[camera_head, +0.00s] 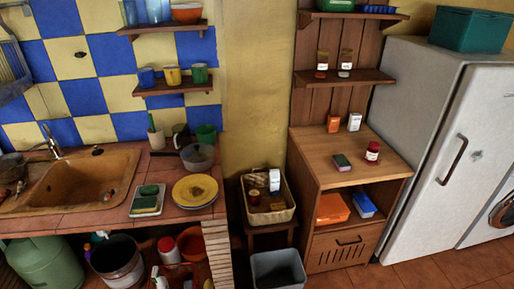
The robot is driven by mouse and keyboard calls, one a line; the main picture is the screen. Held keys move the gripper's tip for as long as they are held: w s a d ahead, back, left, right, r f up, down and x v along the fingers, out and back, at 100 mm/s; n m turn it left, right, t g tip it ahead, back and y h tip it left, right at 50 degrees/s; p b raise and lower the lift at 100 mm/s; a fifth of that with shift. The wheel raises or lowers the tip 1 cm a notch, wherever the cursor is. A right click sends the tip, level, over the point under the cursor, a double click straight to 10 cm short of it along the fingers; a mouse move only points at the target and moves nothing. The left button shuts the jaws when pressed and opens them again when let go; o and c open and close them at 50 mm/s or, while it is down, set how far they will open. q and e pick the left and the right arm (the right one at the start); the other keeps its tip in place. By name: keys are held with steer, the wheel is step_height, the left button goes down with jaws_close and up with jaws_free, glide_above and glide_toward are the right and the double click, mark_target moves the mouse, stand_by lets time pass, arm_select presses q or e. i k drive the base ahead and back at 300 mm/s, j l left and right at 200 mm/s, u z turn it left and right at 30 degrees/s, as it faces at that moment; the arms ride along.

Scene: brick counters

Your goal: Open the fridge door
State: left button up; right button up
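The fridge (418,130) is a light grey-white upright box at the right of the head view, seen at an angle. Its door (480,135) faces right and front and looks shut. A dark curved handle (453,160) is on the door, near its left edge. Neither of my grippers shows in this view.
A wooden cabinet (327,188) with jars and boxes stands left of the fridge. A teal box (470,30) sits on the fridge top. A grey bin (278,270) is on the floor. The tiled floor (440,270) before the fridge is clear.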

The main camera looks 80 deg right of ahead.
mark_target(473, 150)
steer(key=z, duration=4.5)
